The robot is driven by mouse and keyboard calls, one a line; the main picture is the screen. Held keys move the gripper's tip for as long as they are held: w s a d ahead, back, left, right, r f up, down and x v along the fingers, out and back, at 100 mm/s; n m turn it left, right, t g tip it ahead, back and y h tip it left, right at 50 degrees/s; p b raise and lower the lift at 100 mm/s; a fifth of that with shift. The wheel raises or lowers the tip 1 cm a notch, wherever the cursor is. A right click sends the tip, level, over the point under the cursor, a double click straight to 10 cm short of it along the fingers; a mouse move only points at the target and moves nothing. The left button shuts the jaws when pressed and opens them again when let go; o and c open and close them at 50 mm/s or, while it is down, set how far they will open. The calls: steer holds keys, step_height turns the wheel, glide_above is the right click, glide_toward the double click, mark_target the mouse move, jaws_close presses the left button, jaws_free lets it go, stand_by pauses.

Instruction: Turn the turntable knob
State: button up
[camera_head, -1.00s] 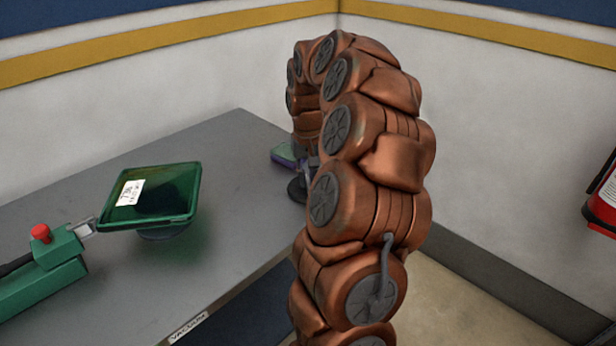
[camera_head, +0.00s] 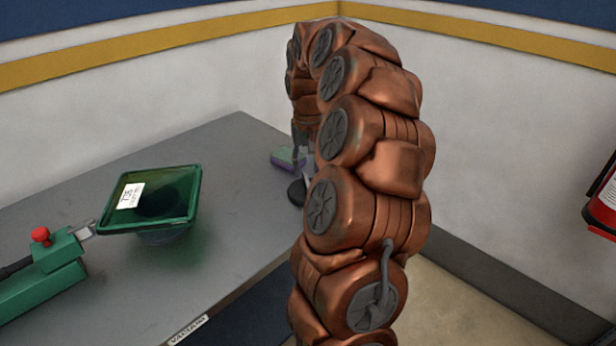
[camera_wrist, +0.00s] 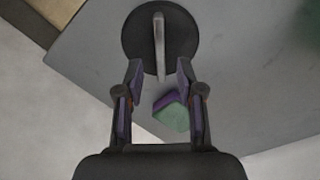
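A dark round disc (camera_wrist: 150,42) with a slim grey bar (camera_wrist: 159,45) rising from it shows in the wrist view; it may be the turntable knob. The disc also shows in the head view (camera_head: 297,192), partly hidden by my arm. My gripper (camera_wrist: 160,70) is open in the wrist view, its purple-padded fingers on either side of the bar's near end. I see gaps between the bar and both fingers. In the head view my gripper is mostly hidden behind my copper-coloured arm.
A green and purple block (camera_wrist: 172,112) lies on the grey table (camera_head: 245,215) close to the disc. A green square basin (camera_head: 160,200) and a green device with a red button (camera_head: 40,236) stand at left. A red extinguisher (camera_head: 604,205) hangs at right.

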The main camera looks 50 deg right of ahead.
mark_target(307, 182)
step_height(307, 182, up, 8)
steer(key=shift+f, duration=0.15)
stand_by(0.3)
